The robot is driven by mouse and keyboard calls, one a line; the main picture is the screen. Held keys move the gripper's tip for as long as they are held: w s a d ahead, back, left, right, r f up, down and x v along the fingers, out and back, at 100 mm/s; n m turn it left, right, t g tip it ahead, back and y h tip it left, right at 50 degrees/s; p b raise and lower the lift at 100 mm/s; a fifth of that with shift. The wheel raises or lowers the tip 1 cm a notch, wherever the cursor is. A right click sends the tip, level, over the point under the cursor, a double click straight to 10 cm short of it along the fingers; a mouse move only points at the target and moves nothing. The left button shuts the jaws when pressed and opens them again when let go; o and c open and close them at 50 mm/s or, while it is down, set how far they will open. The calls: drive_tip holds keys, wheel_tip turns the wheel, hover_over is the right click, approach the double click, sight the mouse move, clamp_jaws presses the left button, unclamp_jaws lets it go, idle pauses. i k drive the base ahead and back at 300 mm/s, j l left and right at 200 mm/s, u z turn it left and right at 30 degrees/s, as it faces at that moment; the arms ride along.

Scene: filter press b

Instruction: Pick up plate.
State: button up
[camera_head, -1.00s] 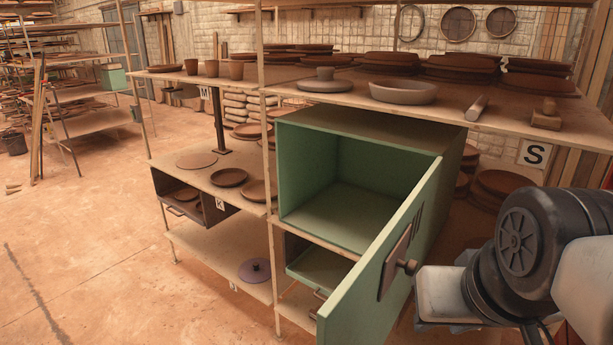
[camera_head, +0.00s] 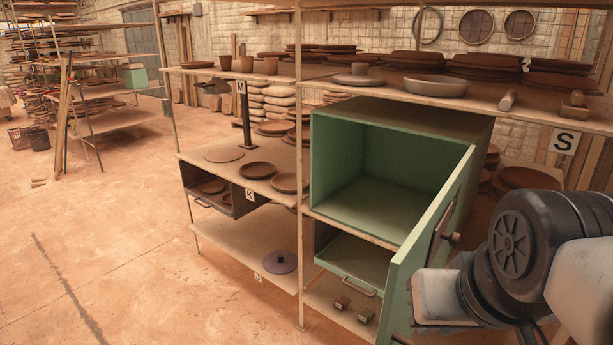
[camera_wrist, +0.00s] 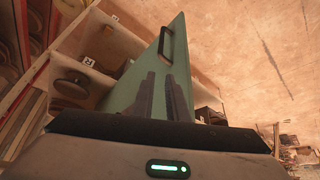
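Several brown plates are in the head view. One dark plate (camera_head: 258,170) lies on the middle shelf, with another (camera_head: 286,182) to its right and a flat disc (camera_head: 224,154) behind it. A purple-grey lidded disc (camera_head: 280,262) lies on the lower shelf. A pale shallow dish (camera_head: 436,86) stands on the top board. My gripper (camera_wrist: 164,78) shows in the wrist view with its dark fingers close together and nothing seen between them. A green panel with a dark handle lies beyond them.
The green cabinet (camera_head: 318,170) is open and empty inside; its door (camera_head: 432,240) stands out towards me near my arm. A green drawer (camera_head: 350,275) is below it. Small blocks (camera_head: 341,302) lie on the bottom shelf. The floor (camera_head: 130,250) at left is clear.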

sight(257, 170)
drive_tip(key=i+j+u, duration=0.1)
drive_tip(key=j, duration=0.35)
drive_tip(key=i+j, duration=1.45)
drive_tip(key=j, duration=0.25)
drive_tip(key=i+j, duration=0.85)
drive_tip(key=i, duration=0.15)
drive_tip(key=i+j, duration=0.3)
drive_tip(key=i, duration=0.2)
drive_tip(key=z, duration=0.05)
